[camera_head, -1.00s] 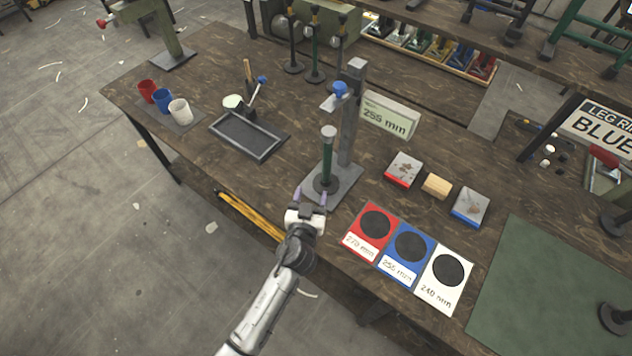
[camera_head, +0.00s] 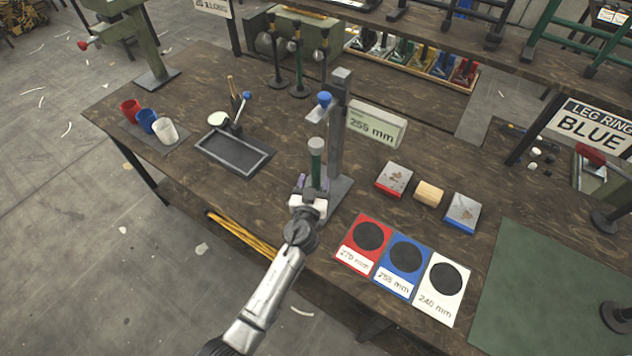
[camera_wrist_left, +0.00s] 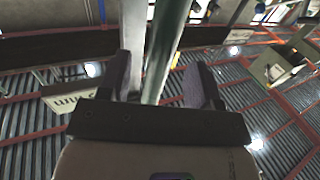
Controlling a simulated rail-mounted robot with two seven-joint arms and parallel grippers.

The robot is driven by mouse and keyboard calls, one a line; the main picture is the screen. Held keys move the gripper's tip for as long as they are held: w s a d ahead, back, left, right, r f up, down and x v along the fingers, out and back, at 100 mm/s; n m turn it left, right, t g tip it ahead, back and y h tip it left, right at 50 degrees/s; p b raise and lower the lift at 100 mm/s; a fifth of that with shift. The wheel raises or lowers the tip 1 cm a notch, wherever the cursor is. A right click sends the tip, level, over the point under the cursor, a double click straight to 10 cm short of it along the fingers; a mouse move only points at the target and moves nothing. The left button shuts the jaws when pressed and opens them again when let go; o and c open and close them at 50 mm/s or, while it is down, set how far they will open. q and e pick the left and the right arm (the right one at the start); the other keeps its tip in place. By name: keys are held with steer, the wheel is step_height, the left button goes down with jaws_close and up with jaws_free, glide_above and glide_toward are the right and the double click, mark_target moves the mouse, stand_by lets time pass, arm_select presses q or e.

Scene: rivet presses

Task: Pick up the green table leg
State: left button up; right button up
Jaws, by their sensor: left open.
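The green table leg (camera_head: 316,166) stands upright with a grey cap on top, on the base plate (camera_head: 341,192) of the height gauge (camera_head: 337,125). My left gripper (camera_head: 313,184) is open at the lower part of the leg, with its purple fingers close to it. In the left wrist view the leg (camera_wrist_left: 165,50) rises between the two spread fingers (camera_wrist_left: 160,82), beside the grey post (camera_wrist_left: 134,45). The gripper hides the leg's foot in the head view. My right gripper is not in view.
A sign reading 255 mm (camera_head: 376,124) stands behind the gauge. Red (camera_head: 364,242), blue (camera_head: 403,266) and white (camera_head: 441,289) marked pads lie to the right. A dark tray (camera_head: 235,153) and several cups (camera_head: 147,120) are left. Small blocks (camera_head: 428,193) sit above the pads.

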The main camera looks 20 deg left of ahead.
arm_select(q)
steer(key=shift+w+a+r, duration=0.1)
steer(key=shift+w+a, duration=0.15)
steer(key=shift+w, duration=1)
steer(key=shift+w+a, duration=0.2)
steer(key=shift+w, duration=1)
jaws_close()
